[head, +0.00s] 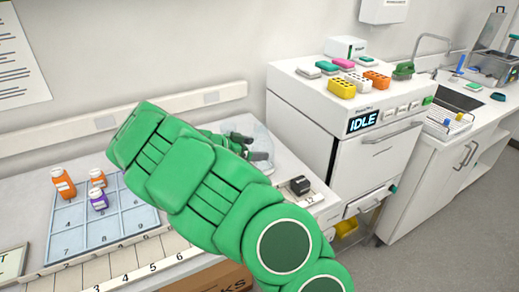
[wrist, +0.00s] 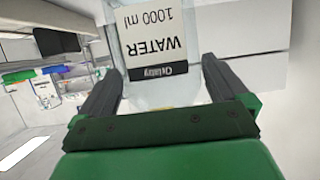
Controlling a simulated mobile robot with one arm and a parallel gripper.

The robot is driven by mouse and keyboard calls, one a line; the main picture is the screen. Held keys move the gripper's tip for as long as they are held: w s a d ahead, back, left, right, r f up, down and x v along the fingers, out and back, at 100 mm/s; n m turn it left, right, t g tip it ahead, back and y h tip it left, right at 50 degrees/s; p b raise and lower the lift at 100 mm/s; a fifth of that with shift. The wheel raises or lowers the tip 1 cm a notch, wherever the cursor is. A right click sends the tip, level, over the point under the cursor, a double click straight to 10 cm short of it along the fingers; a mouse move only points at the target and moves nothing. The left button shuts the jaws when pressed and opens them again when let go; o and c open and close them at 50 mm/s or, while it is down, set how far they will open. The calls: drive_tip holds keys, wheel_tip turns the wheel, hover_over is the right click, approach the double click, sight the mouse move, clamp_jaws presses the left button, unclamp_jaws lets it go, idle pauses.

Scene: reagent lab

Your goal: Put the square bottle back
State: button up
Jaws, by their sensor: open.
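A clear bottle with a white label reading "WATER 1000 ml" (wrist: 153,40) fills the middle of the wrist view, its label upside down in that picture. My gripper (wrist: 162,72) is open, with one dark finger on each side of the bottle's lower part in the picture. I cannot tell whether the fingers touch it. In the head view my gripper (head: 241,139) is partly hidden behind my green arm. A clear, see-through shape (head: 262,146) shows just behind the fingers at the back of the bench. I cannot tell whether the bottle is square.
A blue numbered grid tray (head: 128,222) at left holds an orange bottle (head: 63,183), a smaller orange one (head: 97,178) and a purple one (head: 99,199). A small black item (head: 300,185) lies right of my arm. A white machine reading IDLE (head: 345,105) stands beyond, with coloured racks on top.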

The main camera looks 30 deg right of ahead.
drive_tip(key=v, duration=0.9)
